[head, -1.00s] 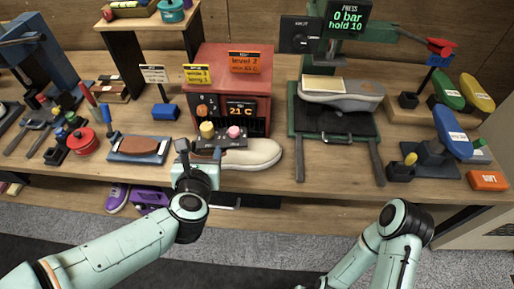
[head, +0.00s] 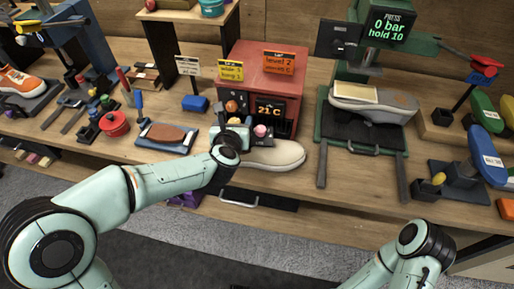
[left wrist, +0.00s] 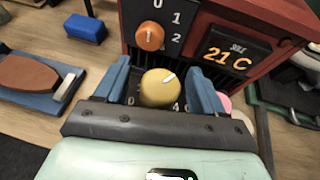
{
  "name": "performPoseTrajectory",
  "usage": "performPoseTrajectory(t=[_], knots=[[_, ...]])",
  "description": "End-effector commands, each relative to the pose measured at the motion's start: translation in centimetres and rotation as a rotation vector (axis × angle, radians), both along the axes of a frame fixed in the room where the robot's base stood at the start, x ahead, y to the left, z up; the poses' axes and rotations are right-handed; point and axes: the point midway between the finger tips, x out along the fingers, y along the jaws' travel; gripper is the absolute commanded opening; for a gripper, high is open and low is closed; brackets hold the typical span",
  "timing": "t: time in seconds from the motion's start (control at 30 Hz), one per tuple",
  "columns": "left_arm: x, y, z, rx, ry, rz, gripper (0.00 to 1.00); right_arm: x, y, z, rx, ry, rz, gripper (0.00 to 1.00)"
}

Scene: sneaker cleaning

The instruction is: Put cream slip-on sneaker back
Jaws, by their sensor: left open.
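The cream slip-on sneaker (head: 277,155) lies on the bench in front of the red heater box (head: 262,80), toe to the right. My left gripper (head: 233,123) is open at the panel in front of the box. In the left wrist view its two blue fingers (left wrist: 160,88) stand on either side of a yellow knob (left wrist: 160,87); contact is not clear. My right arm shows at the lower right of the head view, but its gripper is out of view.
A pink knob (head: 261,131) sits right of the yellow one. A green press (head: 336,112) holding a grey shoe (head: 375,102) stands to the right. A brown sole on a blue board (head: 167,136) and a red pot (head: 115,123) lie to the left.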

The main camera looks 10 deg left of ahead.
Motion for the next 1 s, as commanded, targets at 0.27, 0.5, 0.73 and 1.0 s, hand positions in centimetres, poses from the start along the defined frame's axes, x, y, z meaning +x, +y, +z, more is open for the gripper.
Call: performPoseTrajectory(t=[0.27, 0.5, 0.73, 1.0], knots=[[1.13, 0.16, -0.57, 0.000, 0.000, 0.000, 0.69, 0.04, -0.02, 0.09, 0.000, -0.001, 0.000, 1.00], [1.10, 0.14, -0.57, 0.000, 0.000, 0.000, 0.20, 0.04, -0.02, 0.09, 0.000, -0.001, 0.000, 1.00], [1.13, 0.11, -0.34, -0.001, -0.004, -0.001, 0.00, 0.04, -0.02, 0.09, 0.000, -0.001, 0.000, 1.00], [1.13, 0.10, -0.10, -0.001, -0.005, -0.001, 0.00, 0.06, -0.02, 0.17, 0.000, -0.001, 0.000, 1.00]])
